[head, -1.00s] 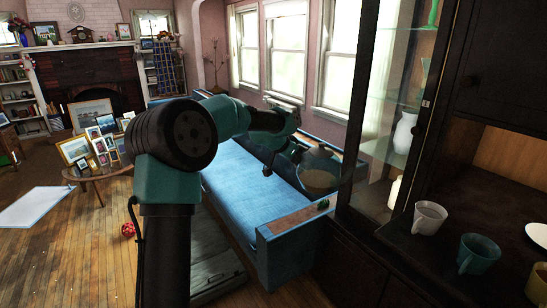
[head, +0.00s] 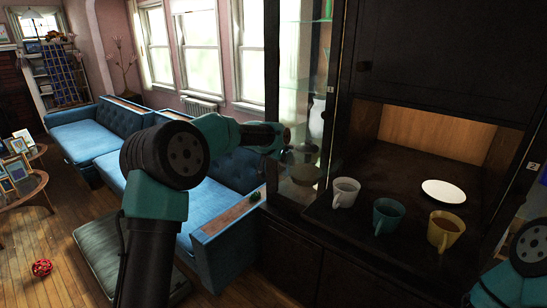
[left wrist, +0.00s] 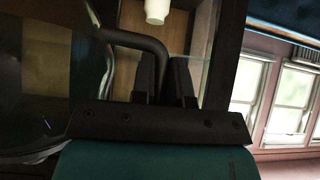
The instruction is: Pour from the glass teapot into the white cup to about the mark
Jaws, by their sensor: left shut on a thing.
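The glass teapot (head: 306,172), with tan liquid in it, hangs in front of the cabinet's glass side, left of the cups. My left gripper (head: 284,135) is shut on its dark handle. In the left wrist view the teapot's glass body (left wrist: 40,70) fills the left side, and the handle (left wrist: 145,42) runs to the fingers of my left gripper (left wrist: 164,75). The white cup (head: 345,191) stands upright on the cabinet ledge, to the right of the teapot and apart from it. Its mark and inside are too small to tell. My right gripper is out of view.
A teal cup (head: 387,216) and a yellow cup (head: 444,230) with brown contents stand right of the white cup. A white plate (head: 444,191) lies behind them on the ledge (head: 395,165). The cabinet's dark frame and glass panes are close to the teapot. A blue sofa (head: 225,190) is at left.

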